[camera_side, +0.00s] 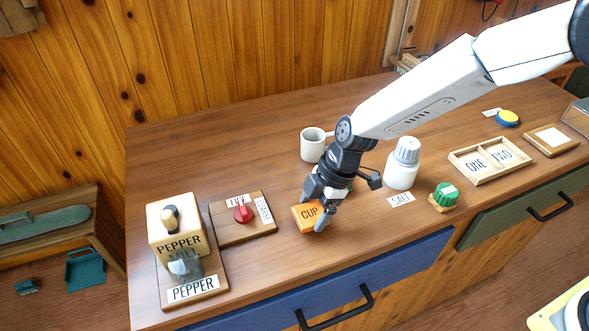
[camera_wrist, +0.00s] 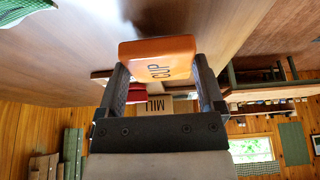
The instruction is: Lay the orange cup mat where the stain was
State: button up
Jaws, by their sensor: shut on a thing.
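The orange cup mat (camera_side: 302,221), a square block lettered CUP, is at the front middle of the wooden counter. My gripper (camera_side: 316,210) points down over it and is shut on it. In the wrist view the mat (camera_wrist: 157,52) sits between the two fingers (camera_wrist: 158,82), gripped by its sides. It is low at the counter top; I cannot tell whether it touches the wood. No stain shows on the bare wood in view; the wood behind my gripper is hidden.
A white mug (camera_side: 312,147) stands behind my gripper. A board with a red knob (camera_side: 243,213) and the pepper mill (camera_side: 176,232) are left. The salt shaker (camera_side: 402,165) and a green knob (camera_side: 446,194) are right. A partly hidden green thing (camera_side: 351,187) is close behind my gripper.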

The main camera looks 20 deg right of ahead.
jog(key=shift+f, duration=0.95)
jog(key=shift+f, duration=0.1)
jog(key=o, duration=1)
jog(key=shift+c, duration=0.2)
jog(key=v, duration=1.2)
jog(key=shift+d, duration=0.1)
